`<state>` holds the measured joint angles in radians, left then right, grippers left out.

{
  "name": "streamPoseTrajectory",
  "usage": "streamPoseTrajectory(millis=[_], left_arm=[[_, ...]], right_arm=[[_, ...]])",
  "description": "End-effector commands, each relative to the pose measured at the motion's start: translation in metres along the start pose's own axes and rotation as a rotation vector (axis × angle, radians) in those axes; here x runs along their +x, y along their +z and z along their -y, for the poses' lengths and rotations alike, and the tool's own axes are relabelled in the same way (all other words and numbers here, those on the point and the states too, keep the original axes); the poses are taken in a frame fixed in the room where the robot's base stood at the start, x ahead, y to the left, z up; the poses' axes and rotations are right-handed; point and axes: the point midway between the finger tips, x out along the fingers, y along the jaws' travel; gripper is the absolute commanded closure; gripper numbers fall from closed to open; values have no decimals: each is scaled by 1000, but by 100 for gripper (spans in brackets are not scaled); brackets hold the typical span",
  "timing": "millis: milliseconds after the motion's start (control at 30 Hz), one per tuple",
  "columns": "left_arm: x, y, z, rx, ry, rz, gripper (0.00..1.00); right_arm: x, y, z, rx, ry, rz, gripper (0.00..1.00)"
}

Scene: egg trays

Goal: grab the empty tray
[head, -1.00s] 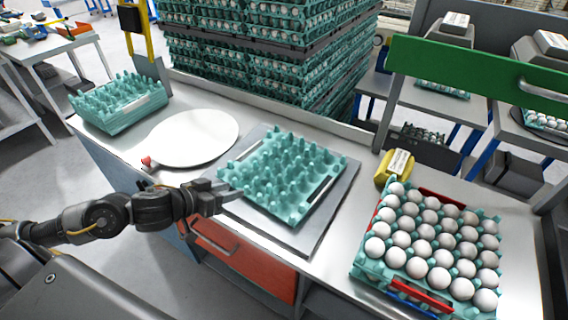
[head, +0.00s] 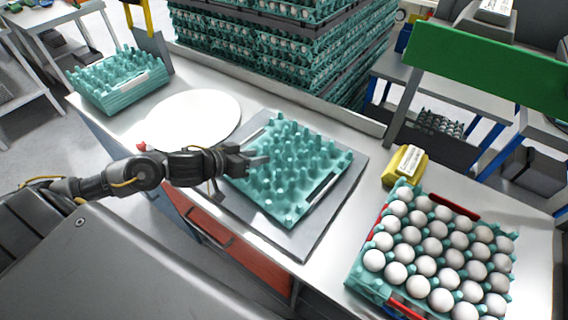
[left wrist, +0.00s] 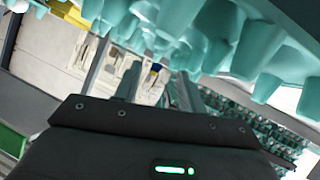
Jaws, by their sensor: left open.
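The empty teal tray (head: 290,170) lies on a grey plate (head: 335,215) in the middle of the bench. My left gripper (head: 258,162) is open at the tray's left edge, its fingertips over or against that edge. In the left wrist view the fingers (left wrist: 183,92) show close to the teal tray's cups (left wrist: 235,40), which fill the top. I cannot tell whether the tray's edge is between the fingers. My right gripper is out of view.
A stack of empty teal trays (head: 120,88) stands at the bench's back left, beside a white round disc (head: 190,118). A tray of white eggs (head: 352,278) and a yellow device (head: 404,168) are at the right. Tall stacks of egg trays (head: 280,50) stand behind.

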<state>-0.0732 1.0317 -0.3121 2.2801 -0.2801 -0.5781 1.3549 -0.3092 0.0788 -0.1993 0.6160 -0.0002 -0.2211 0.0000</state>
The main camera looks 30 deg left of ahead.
Motion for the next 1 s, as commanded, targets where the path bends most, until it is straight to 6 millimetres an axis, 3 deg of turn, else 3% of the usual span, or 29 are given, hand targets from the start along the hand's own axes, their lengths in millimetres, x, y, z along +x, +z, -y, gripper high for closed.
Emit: streamPoseTrajectory(millis=[200, 367, 700, 933, 1000], left_arm=[[12, -1, -2, 2, 3, 0, 59], [21, -3, -2, 0, 4, -1, 59], [63, -2, -2, 3, 4, 0, 59], [64, -1, -1, 4, 3, 1, 59], [64, -1, -1, 4, 3, 1, 66]], right_arm=[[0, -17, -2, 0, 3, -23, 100], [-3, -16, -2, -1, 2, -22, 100], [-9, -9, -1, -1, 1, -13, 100], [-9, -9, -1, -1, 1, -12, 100], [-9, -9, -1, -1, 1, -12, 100]])
